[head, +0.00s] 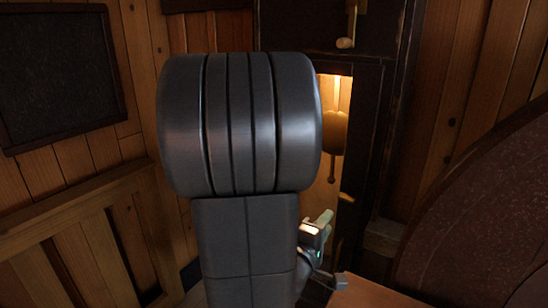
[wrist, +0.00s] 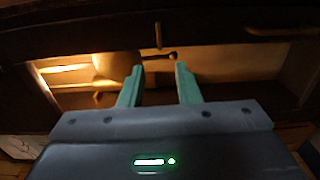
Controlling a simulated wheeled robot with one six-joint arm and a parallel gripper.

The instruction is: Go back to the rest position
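My gripper (wrist: 159,68) is open in the wrist view, with its two green fingers apart and nothing seen between them. In the head view my gripper (head: 322,219) shows only in part, low beside my large dark arm link, which hides much of the middle. A turned wooden piece (head: 335,132), rounded with a thin stem, shows in a lit opening above the gripper. In the wrist view a pale rounded shape lies beyond the left finger, partly hidden; I cannot tell if it is the same piece.
A dark wooden frame (head: 372,150) borders the lit opening, with a knobbed handle (head: 345,42) above. A large round brown surface (head: 480,215) fills the right. A wooden railing (head: 75,235) and a dark framed board (head: 60,75) are at the left. An orange-brown surface (head: 372,293) lies low.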

